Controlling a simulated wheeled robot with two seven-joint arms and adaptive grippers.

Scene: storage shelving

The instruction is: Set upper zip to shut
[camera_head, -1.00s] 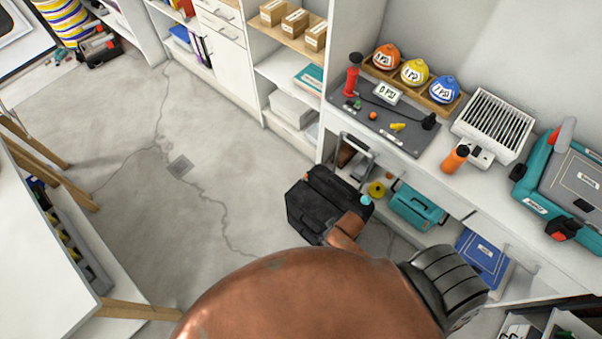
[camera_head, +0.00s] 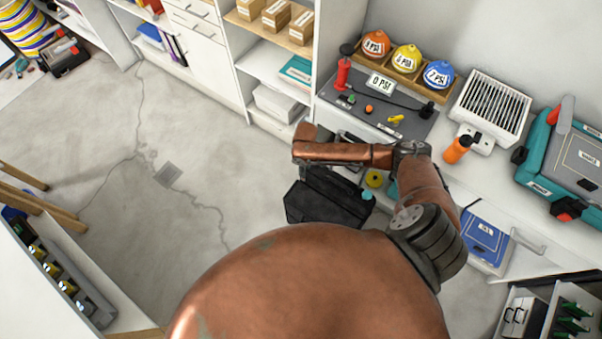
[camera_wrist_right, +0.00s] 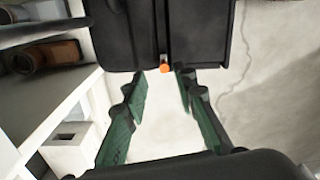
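A black bag (camera_head: 325,200) stands below the front of the shelving in the head view. A light-blue tab (camera_head: 367,195) shows at its right end. In the right wrist view the dark bag (camera_wrist_right: 205,30) fills the top, with a vertical seam down its middle. A small orange zip pull (camera_wrist_right: 164,68) sits at the lower end of that seam. My right gripper (camera_wrist_right: 160,74) is open, its green-padded fingers pointing at the bag, one on each side of the pull. I see no contact with the pull. My left gripper is not in view.
A yellow roll (camera_head: 374,179) sits on the lower shelf, right of the bag. The floor left of the bag is clear.

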